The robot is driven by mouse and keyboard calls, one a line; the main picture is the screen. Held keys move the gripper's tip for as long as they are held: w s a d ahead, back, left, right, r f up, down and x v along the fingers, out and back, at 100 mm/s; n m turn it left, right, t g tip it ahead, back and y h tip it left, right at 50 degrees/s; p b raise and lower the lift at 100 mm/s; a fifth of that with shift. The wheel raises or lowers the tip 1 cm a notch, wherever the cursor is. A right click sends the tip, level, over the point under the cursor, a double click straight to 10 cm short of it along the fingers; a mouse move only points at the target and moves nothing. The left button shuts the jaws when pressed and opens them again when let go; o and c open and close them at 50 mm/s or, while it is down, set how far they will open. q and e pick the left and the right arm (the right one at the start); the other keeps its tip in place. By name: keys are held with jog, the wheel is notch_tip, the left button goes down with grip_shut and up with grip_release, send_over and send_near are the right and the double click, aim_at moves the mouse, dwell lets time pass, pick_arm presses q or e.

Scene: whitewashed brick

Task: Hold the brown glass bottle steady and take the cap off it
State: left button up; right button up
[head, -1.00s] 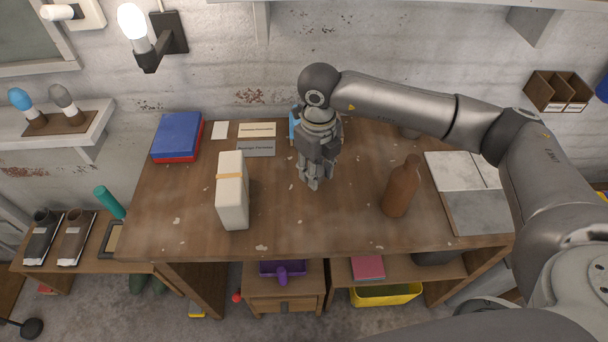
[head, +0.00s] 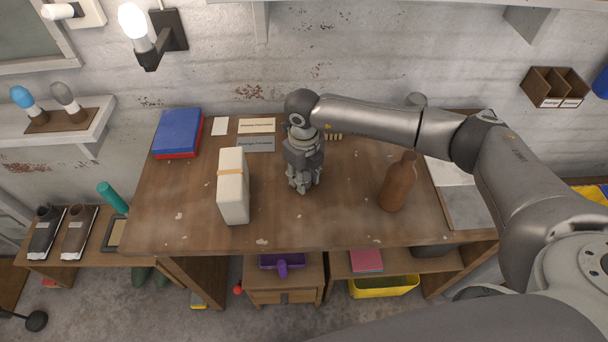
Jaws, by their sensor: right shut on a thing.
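The brown glass bottle (head: 397,185) stands on the wooden workbench (head: 300,230), right of the middle. Its narrow neck points up, and I cannot make out a separate cap on it. My right gripper (head: 302,189) points down over the middle of the bench, well left of the bottle and apart from it. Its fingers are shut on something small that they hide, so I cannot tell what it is. My left gripper is not in view, and nothing holds the bottle.
A white block with an orange band (head: 232,187) stands left of my right gripper. A blue and red box (head: 178,133) and label cards (head: 256,144) lie at the back left. Grey tiles (head: 462,195) lie at the right. The bench front between block and bottle is clear.

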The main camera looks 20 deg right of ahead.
jog(key=o, duration=1.1)
jog(key=shift+f, duration=0.1)
